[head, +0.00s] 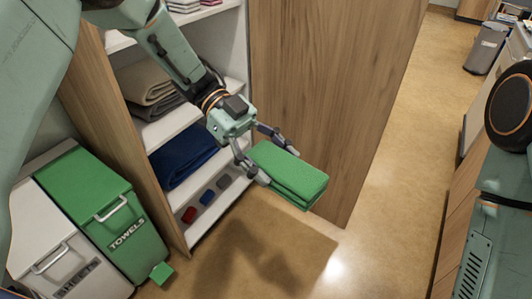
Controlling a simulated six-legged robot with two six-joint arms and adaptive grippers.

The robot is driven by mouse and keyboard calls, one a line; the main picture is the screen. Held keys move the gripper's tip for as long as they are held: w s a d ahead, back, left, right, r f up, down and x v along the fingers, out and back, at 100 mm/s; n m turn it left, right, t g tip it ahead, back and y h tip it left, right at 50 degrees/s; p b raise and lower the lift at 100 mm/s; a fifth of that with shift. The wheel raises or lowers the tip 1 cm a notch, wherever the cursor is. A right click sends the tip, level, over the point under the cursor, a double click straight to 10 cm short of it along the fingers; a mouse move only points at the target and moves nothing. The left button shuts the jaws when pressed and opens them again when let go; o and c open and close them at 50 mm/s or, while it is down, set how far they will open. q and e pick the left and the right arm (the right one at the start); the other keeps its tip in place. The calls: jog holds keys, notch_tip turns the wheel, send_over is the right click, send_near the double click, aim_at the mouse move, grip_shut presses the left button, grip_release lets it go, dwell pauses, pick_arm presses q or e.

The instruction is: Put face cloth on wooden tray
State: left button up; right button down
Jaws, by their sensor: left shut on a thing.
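A green folded cloth (295,178), likely the face cloth, is held in front of the shelf unit. My left gripper (280,166) is shut on its near left end, with one finger on each side of it. The cloth is clear of the shelves, above the floor, and lies nearly flat with its fold layers showing at the front edge. No wooden tray shows in this view. My right gripper is not in view.
An open shelf unit (213,217) holds brown folded cloths (148,85), a navy cloth (183,158) and small coloured items. White and green bins (100,205) stand at the left, the green one labelled TOWELS. A wooden panel (325,70) is behind the cloth. Floor (395,170) is clear at right.

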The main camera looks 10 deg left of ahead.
aim_at(284, 169)
pick_arm(q)
jog(key=shift+w+d+f+m+g+y, duration=0.25)
jog(key=shift+f+m+g+y, duration=0.25)
jog(key=shift+m+g, duration=0.15)
jog(key=shift+w+d+f+m+g+y, duration=0.25)
jog(key=shift+f+m+g+y, duration=0.3)
jog(key=shift+m, duration=0.15)
jog(key=shift+w+d+f+m+g+y, duration=0.25)
jog(key=shift+f+m+g+y, duration=0.25)
jog(key=shift+m+g, duration=0.15)
jog(key=shift+w+d+f, duration=0.15)
jog(key=shift+w+f, duration=0.15)
jog(key=shift+f, duration=0.1)
notch_tip(284, 169, down, 7)
jog(key=w+n+t+h, duration=0.3)
jog(key=n+t, duration=0.1)
jog(key=a+f+n+t+h, duration=0.2)
jog(key=a+n+t, duration=0.5)
jog(key=a, duration=0.3)
jog(key=s+a+n+t+y, duration=0.1)
jog(key=s+a+n+t, duration=0.3)
jog(key=s+t, duration=0.15)
notch_tip(284, 169, up, 8)
jog(key=s+n+t+y, duration=0.1)
jog(key=n, duration=0.1)
jog(key=shift+d+t, duration=0.35)
jog(key=shift+t, duration=0.05)
